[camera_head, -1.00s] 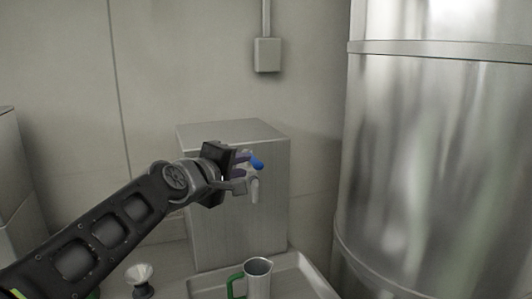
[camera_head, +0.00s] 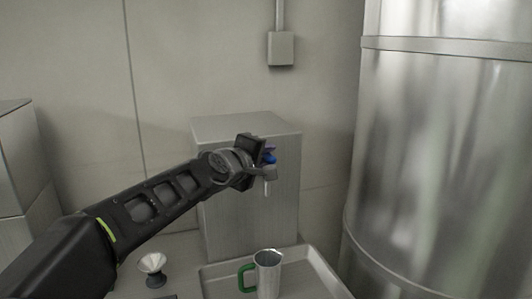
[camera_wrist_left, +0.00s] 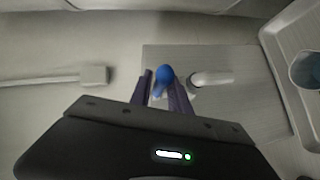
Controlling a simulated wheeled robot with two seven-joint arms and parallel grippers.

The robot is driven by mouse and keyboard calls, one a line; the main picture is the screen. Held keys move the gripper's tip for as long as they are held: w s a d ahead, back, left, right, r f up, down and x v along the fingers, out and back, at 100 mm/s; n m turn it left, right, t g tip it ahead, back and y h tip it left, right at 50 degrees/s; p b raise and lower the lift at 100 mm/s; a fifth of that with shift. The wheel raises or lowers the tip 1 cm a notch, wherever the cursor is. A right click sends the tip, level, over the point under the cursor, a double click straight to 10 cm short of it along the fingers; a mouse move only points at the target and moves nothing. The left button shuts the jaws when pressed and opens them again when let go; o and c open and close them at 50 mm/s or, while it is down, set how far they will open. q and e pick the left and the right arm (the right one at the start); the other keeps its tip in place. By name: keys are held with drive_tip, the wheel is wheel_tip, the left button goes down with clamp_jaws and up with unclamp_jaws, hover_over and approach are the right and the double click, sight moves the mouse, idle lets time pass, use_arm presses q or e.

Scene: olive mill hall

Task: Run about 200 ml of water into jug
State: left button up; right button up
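A metal box with a tap stands against the wall; its blue tap handle (camera_head: 270,158) is partly hidden by my left gripper (camera_head: 270,163). In the left wrist view the blue handle (camera_wrist_left: 164,75) lies between the two fingertips (camera_wrist_left: 163,86), with a gap beside the left finger. The gripper is open around it. The pale spout (camera_head: 267,187) points down, and I see no water stream. A metal jug (camera_head: 268,272) with a green handle stands upright in the tray below the spout; its inside is too dark to read a level. My right gripper is out of view.
The shallow tray (camera_head: 322,268) has a raised rim. A small pale funnel-shaped thing on a dark base (camera_head: 152,264) stands left of the tray. A large steel tank (camera_head: 450,150) fills the right side. A wall box (camera_head: 281,48) hangs above.

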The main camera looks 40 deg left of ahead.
use_arm(q)
drive_tip(key=shift+w, duration=0.15)
drive_tip(key=shift+c, duration=0.4)
clamp_jaws()
drive_tip(key=shift+f, duration=0.1)
idle(0.9)
